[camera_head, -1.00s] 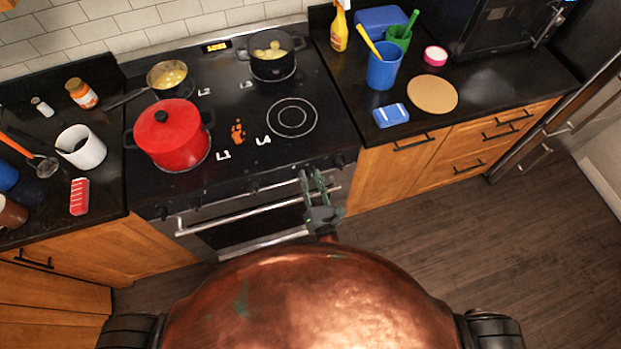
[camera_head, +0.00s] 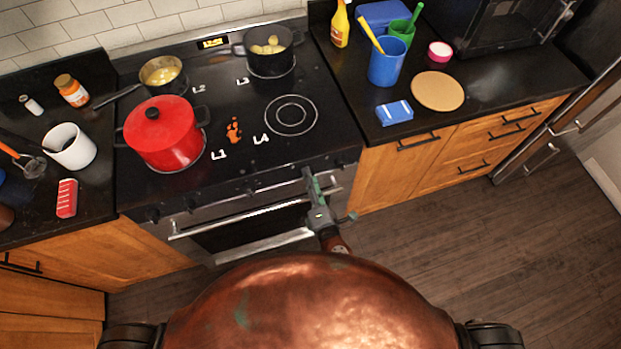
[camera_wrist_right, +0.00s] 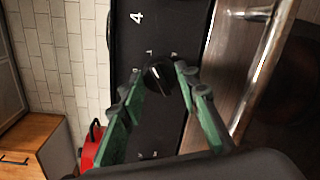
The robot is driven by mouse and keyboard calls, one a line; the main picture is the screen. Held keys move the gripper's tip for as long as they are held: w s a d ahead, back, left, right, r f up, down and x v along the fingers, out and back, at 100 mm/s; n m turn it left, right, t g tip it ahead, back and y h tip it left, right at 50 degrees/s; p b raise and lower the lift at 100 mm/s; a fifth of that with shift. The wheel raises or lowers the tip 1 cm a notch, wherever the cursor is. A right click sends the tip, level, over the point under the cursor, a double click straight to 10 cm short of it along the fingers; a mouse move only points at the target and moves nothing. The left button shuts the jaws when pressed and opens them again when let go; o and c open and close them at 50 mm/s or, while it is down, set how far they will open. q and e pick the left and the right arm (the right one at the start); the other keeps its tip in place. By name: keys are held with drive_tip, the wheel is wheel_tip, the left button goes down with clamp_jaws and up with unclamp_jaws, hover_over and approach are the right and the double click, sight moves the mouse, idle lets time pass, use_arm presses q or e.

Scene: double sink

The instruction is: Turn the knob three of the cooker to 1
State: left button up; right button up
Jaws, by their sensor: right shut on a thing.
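The cooker (camera_head: 262,155) has a black glass top and a front panel with dark knobs. In the right wrist view a round black knob (camera_wrist_right: 158,76) stands on the black panel, with small white marks around it and a larger white 4 farther along the panel. My right gripper (camera_wrist_right: 153,82) has its two green fingers on either side of this knob and is shut on it. In the head view my right gripper (camera_head: 310,180) is at the cooker's front edge, and its fingers hide the knob there. My left gripper is not in view.
A red pot (camera_head: 165,140), a small pan (camera_head: 162,75) and a black pot (camera_head: 268,48) stand on the cooktop. The oven handle (camera_head: 240,217) runs below the panel, near my right gripper. Counters with objects flank the cooker.

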drive_tip(key=shift+m, duration=0.3)
idle(0.4)
drive_tip(key=o, duration=1.2)
drive_tip(key=shift+c, duration=0.2)
drive_tip(key=v, duration=1.2)
